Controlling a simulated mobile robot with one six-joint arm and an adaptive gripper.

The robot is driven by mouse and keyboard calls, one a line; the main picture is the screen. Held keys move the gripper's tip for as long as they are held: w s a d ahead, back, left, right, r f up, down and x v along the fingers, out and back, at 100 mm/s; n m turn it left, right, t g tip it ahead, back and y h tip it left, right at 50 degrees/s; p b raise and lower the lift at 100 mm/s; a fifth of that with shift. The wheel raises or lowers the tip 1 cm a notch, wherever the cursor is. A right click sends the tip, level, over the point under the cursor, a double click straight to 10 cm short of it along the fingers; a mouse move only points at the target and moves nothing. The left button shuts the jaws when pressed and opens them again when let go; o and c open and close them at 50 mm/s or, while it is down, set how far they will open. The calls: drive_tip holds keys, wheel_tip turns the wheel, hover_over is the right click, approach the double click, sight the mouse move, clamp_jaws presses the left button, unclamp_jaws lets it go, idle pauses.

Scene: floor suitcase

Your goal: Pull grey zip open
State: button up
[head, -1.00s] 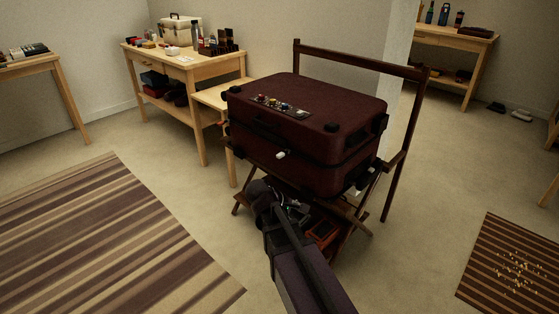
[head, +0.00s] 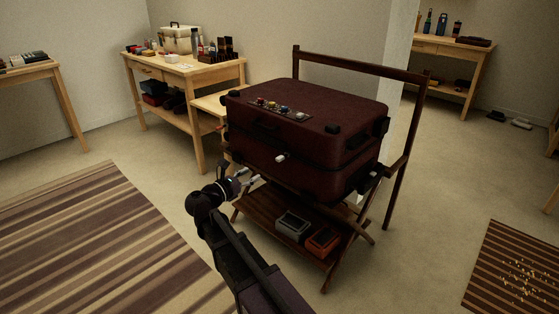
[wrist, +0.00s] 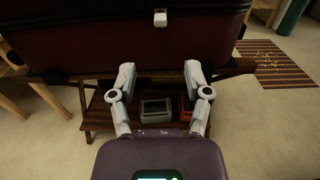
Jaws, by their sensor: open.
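A closed dark red suitcase (head: 310,125) lies flat on a folding wooden stand. A small pale grey-white zip pull (head: 281,158) sits on the seam of its front face; it also shows in the wrist view (wrist: 160,18) at the top middle. A second pale piece (head: 375,171) shows low at the suitcase's right corner. My gripper (head: 250,178) is in front of the suitcase, left of and lower than the front pull. In the wrist view my gripper (wrist: 160,72) is open and empty, its fingers spread below the pull, touching nothing that I can see.
The stand's lower shelf (head: 265,212) holds a grey box (head: 293,223) and an orange box (head: 323,241). The stand's back rail (head: 360,62) rises behind the suitcase. A wooden table (head: 185,68) stands behind left. A striped rug (head: 95,235) covers open floor at left.

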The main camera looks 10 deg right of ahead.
sight(277, 160)
drive_tip(key=shift+w+d, duration=0.1)
drive_tip(key=shift+d, duration=0.05)
drive_tip(key=shift+x, duration=6.75)
clamp_jaws()
